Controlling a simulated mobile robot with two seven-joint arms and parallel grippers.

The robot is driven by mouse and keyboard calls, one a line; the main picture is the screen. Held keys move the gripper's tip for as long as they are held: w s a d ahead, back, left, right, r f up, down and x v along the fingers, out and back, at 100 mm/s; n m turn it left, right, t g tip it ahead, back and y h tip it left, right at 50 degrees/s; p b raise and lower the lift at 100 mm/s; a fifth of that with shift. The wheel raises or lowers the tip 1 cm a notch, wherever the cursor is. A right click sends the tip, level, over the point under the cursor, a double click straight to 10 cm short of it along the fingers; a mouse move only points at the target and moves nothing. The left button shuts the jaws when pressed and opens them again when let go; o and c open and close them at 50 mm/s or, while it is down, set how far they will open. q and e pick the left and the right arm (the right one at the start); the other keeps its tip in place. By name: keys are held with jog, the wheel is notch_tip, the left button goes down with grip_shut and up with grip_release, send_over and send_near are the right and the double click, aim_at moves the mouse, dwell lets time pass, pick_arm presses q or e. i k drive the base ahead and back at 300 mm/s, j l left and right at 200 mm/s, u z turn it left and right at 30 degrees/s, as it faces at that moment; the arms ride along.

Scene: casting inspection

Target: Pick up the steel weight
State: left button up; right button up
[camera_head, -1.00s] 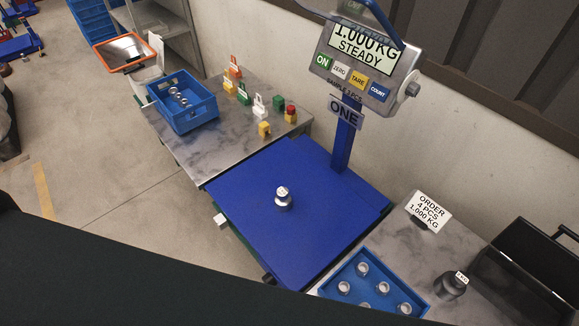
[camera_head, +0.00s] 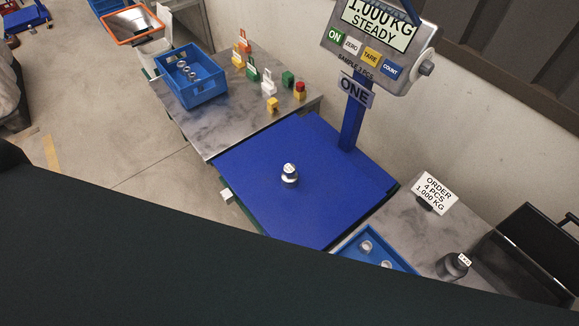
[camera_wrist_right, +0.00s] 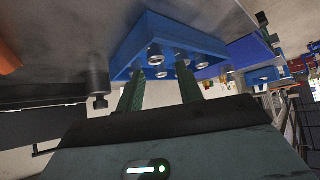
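A small silver steel weight (camera_head: 289,176) with a white label on top stands upright on the blue scale platform (camera_head: 253,207) in the head view. A darker knobbed weight (camera_head: 453,266), also labelled, stands on the grey table at the right. In the right wrist view my right gripper (camera_wrist_right: 161,70) has its two green fingers apart, with nothing clearly held between them. They point toward a blue tray (camera_wrist_right: 193,37) holding several metal cylinders. My left gripper is in neither view. A large dark shape hides the bottom of the head view.
The scale display (camera_head: 379,25) reads 1.000 KG STEADY. The casting tray (camera_head: 400,262) is partly hidden beside the platform. An order sign (camera_head: 437,192) and black bin (camera_head: 535,245) are at right. A blue crate (camera_head: 205,89) and several coloured pieces stand on the far table.

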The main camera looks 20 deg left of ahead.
aim_at(288, 175)
jog(key=i+j, duration=0.1)
jog(key=j, duration=0.55)
jog(key=i+j, duration=0.1)
jog(key=j, duration=0.6)
jog(key=i+j, duration=0.1)
jog(key=j, duration=0.55)
jog(key=l+z, duration=0.1)
jog(key=z, duration=1.55)
jog(key=i, duration=0.45)
